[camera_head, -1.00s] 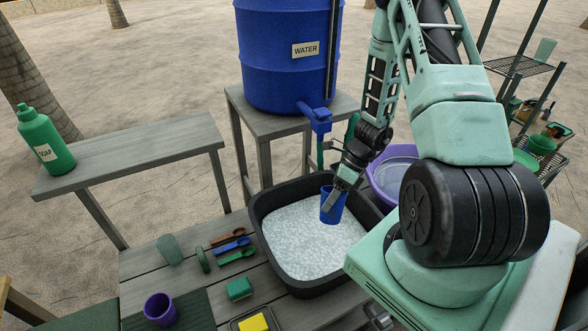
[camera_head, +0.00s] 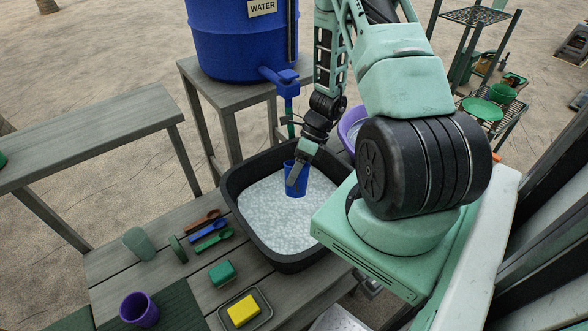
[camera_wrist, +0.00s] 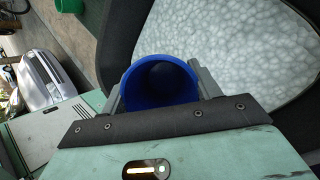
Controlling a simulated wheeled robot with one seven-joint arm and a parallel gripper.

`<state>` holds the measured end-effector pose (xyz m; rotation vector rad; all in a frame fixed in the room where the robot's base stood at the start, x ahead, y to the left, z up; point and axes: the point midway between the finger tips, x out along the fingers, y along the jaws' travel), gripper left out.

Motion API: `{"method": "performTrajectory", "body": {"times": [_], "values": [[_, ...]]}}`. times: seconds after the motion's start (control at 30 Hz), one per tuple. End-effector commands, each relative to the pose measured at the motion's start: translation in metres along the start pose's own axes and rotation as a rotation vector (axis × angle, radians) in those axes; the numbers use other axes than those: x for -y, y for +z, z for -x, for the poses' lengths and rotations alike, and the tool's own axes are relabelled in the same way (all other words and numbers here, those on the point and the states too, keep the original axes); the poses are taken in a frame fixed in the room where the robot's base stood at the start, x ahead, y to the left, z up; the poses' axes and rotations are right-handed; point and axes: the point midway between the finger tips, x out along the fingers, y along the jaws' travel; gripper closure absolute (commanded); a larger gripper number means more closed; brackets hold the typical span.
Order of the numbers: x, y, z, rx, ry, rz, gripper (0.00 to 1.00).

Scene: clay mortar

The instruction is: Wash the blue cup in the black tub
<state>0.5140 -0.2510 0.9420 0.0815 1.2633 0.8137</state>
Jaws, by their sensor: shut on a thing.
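The blue cup (camera_head: 296,180) is upright over the foamy water in the black tub (camera_head: 236,208), towards the tub's back. It also shows in the wrist view (camera_wrist: 160,82), its open mouth towards the camera and its inside dark. My gripper (camera_head: 297,166) is shut on the cup, with a finger at each side of it in the wrist view. The cup's base is at or just above the foam; I cannot tell which. The foam (camera_wrist: 228,50) fills the tub's floor.
A blue water barrel (camera_head: 238,40) with a tap (camera_head: 285,82) stands behind the tub.

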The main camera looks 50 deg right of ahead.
Motion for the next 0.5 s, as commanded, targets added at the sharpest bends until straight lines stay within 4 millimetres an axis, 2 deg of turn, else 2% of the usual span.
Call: {"method": "performTrajectory", "body": {"times": [0.03,0.5], "values": [[0.006,-0.004,-0.010,0.000,0.000,0.000,0.61],[0.033,-0.024,-0.057,0.000,0.001,0.000,0.61]]}}
